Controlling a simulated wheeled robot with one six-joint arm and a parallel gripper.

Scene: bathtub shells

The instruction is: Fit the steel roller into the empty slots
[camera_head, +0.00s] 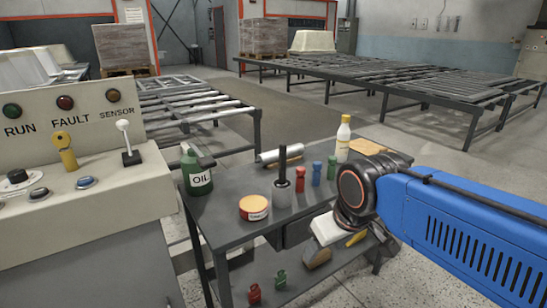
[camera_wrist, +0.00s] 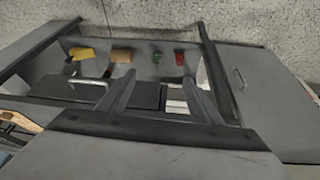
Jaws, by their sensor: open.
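The steel roller (camera_head: 280,153) is a bright silver cylinder lying at the back edge of the dark cart top, partly hidden behind a black-handled pot. The roller conveyor (camera_head: 256,130) stands behind the cart, with silver rollers across its frame; which slots are empty is hard to tell. My arm reaches in from the right, its wrist beside the cart's right part. In the wrist view my gripper (camera_wrist: 158,88) is open, its two dark fingers apart with nothing between them. It faces the cart's lower shelf, and the roller is not visible there.
The cart top holds an oil bottle (camera_head: 196,170), an orange tin (camera_head: 254,207), the pot (camera_head: 282,193), small coloured bottles and a white bottle (camera_head: 343,138). A control panel (camera_head: 75,130) stands left. Larger conveyor tables (camera_head: 390,80) are behind, with open floor between.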

